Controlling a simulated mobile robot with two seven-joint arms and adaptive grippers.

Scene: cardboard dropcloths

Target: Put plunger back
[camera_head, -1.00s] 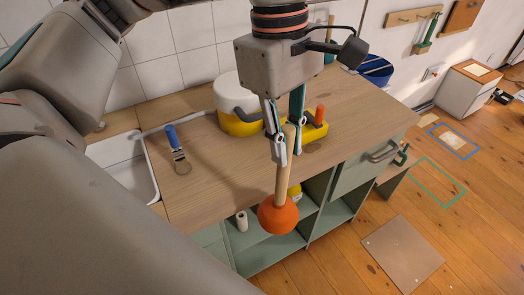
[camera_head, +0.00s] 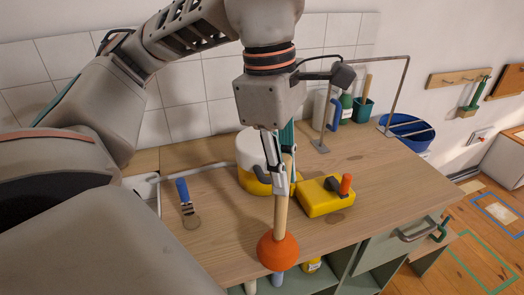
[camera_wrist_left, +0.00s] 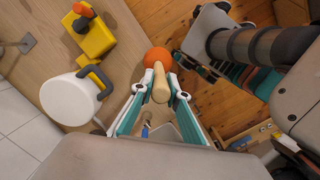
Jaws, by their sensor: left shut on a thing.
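My left gripper (camera_head: 278,180) is shut on the wooden handle of the plunger (camera_head: 279,250) in the head view. The plunger hangs nearly upright, its orange rubber cup downward, overlapping the counter's front edge in the picture. In the left wrist view, the left gripper (camera_wrist_left: 160,95) has its fingers on either side of the pale handle, and the orange cup (camera_wrist_left: 157,57) shows beyond them. My right gripper (camera_wrist_left: 243,78) appears at the right of the wrist view, with teal fingers; its opening is unclear. It is not in the head view.
The wooden counter (camera_head: 225,225) holds a white-and-yellow pot (camera_head: 250,160), a yellow block-shaped item (camera_head: 322,197) and a blue-handled scraper (camera_head: 187,204). At the back stand a metal frame (camera_head: 408,80), a teal holder (camera_head: 363,110) and a blue tub (camera_head: 405,130). Open shelves lie below.

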